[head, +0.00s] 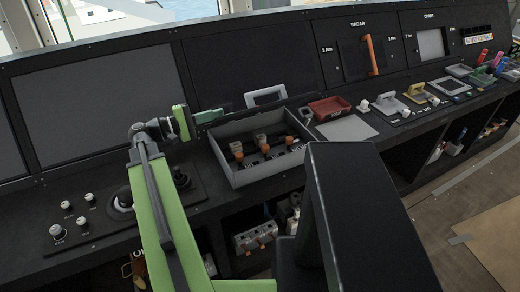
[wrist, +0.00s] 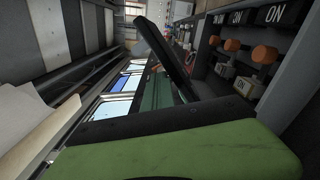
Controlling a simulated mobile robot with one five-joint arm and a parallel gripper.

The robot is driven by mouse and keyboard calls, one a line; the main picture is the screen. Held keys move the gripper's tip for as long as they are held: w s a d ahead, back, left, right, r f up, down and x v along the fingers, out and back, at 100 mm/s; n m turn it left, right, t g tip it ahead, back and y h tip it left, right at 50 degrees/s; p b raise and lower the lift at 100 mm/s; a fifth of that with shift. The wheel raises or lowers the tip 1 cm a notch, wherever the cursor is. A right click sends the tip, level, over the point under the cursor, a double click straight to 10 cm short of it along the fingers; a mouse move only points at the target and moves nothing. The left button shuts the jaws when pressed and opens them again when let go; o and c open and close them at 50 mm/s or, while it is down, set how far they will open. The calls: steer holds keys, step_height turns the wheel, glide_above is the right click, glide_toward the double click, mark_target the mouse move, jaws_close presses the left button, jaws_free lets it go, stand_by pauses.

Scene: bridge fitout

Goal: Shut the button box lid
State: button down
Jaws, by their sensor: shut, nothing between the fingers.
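The button box (head: 228,168) is a grey open-topped box on the console, and its orange-and-grey switches show inside. Its lid looks raised: a dark thin edge stands along the box's back side, with a grey frame-shaped handle (head: 265,96) above it. My gripper (head: 212,115) is shut and empty, at the back left corner of the box, close to the lid's left end. Whether it touches the lid I cannot tell. In the wrist view the box wall (wrist: 288,88) and switches are at the right, and a dark slanted slab, perhaps the lid, partly covers the view beside my green finger (wrist: 157,92).
A red tray (head: 329,108) and a light grey plate (head: 347,129) lie right of the box. Knobs (head: 67,206) stand on the console at left. Dark screens (head: 95,100) rise behind. Shelves with loose items are open below the console.

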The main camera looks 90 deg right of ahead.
steer(key=shift+s+a+f+b, duration=0.35)
steer(key=shift+a+f+b, duration=0.05)
steer(key=shift+a+f, duration=0.3)
steer(key=shift+s+a+f+b, duration=0.2)
steer(key=shift+a+f+b, duration=0.25)
steer(key=shift+f+b, duration=0.2)
steer(key=shift+s+a+f+b, duration=0.2)
steer(key=shift+a+f+b, duration=0.25)
steer(key=shift+f+b, duration=0.15)
steer(key=shift+w+d+r+p, duration=0.15)
steer(key=shift+d+r+p, duration=0.1)
steer(key=shift+r+p, duration=0.25)
steer(key=shift+w+d+r+p, duration=0.1)
steer(key=shift+d+r+p, duration=0.15)
steer(key=shift+r+p, duration=0.25)
steer(key=v, duration=0.7)
